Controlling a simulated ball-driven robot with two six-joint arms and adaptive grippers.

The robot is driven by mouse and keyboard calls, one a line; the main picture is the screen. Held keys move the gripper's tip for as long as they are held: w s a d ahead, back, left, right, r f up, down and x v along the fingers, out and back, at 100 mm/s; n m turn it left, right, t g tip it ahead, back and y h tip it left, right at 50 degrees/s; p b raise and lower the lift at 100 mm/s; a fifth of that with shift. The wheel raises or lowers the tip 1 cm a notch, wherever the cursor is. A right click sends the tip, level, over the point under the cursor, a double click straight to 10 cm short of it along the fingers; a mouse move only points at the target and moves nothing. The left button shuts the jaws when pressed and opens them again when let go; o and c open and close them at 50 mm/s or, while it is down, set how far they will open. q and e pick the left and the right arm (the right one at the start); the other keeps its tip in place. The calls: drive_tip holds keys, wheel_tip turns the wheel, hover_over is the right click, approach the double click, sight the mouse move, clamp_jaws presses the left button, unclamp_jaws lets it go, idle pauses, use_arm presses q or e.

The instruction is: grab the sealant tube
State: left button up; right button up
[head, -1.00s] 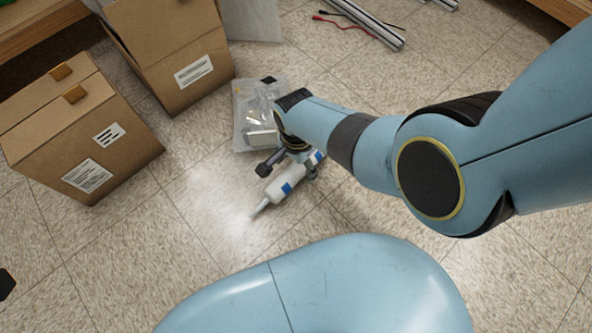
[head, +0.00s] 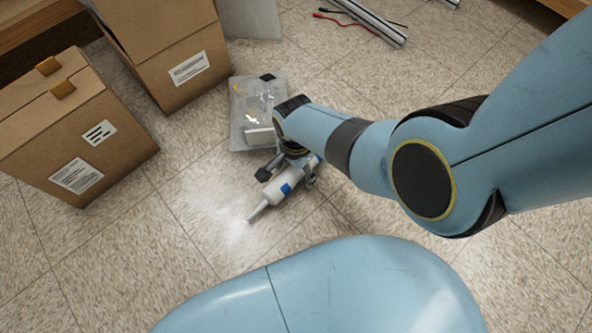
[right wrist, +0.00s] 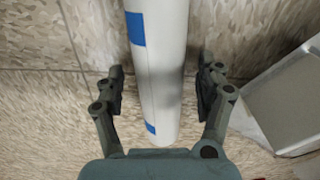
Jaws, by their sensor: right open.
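The sealant tube (head: 278,192) is white with blue patches and a tapered nozzle. It lies on the tiled floor, with its nozzle towards the lower left in the head view. My right gripper (head: 287,178) is down over its body, and my wrist hides part of the tube's rear end. In the right wrist view the tube (right wrist: 161,70) runs between the two fingers of my open right gripper (right wrist: 161,82). A gap shows on each side, so the fingers do not appear to touch it. My left gripper is out of view.
A clear bag of parts (head: 252,112) lies just beyond my right gripper. Two cardboard boxes, a nearer one (head: 120,155) and a farther one (head: 205,45), stand to the left. Metal extrusions (head: 370,22) and cables lie at the back. Floor left of the nozzle is clear.

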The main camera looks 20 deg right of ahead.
drive_tip(key=shift+c, duration=0.4)
clamp_jaws()
idle(0.4)
